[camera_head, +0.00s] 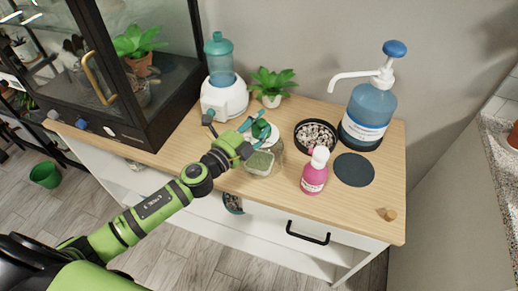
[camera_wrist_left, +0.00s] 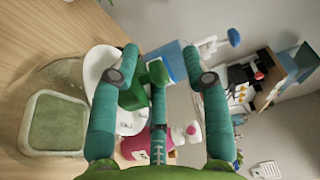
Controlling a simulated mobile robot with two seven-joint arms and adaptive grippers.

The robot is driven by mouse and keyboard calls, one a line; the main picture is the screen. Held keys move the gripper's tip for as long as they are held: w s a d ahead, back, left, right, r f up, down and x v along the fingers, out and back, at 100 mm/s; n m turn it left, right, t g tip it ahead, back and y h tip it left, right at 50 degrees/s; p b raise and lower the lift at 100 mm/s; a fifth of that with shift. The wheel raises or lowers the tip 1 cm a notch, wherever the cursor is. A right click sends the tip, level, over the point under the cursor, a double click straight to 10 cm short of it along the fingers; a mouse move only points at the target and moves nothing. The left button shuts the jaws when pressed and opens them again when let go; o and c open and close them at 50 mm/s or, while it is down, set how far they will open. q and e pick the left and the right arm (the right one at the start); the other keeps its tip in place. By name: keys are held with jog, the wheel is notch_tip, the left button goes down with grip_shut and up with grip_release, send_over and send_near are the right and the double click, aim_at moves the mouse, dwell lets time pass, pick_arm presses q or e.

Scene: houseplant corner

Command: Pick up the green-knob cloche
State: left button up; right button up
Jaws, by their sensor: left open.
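The green-knob cloche stands on the wooden top, with a clear body, a white cap and a green knob (camera_head: 260,129). My left gripper (camera_head: 255,133) is at the cloche's top, its teal fingers open and spread around the knob. In the left wrist view, the white cap (camera_wrist_left: 97,64) and the green knob (camera_wrist_left: 132,97) show behind and between the fingers (camera_wrist_left: 160,58). The clear body (camera_wrist_left: 62,76) lies to the left there. I cannot tell whether the fingers touch the knob. My right gripper is not in view.
A moss-filled tray (camera_head: 260,163) stands close in front of the cloche. A pink bottle (camera_head: 314,175), a pebble-filled black dish (camera_head: 315,123) and a dark round mat (camera_head: 354,169) are to the right. A white-based teal bottle (camera_head: 224,95) stands behind. The top's front right is mostly clear.

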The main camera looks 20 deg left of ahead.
pick_arm(q)
jog(key=shift+f, duration=0.5)
jog(key=shift+d, duration=0.1)
grip_shut()
jog(key=shift+w+r, duration=0.2)
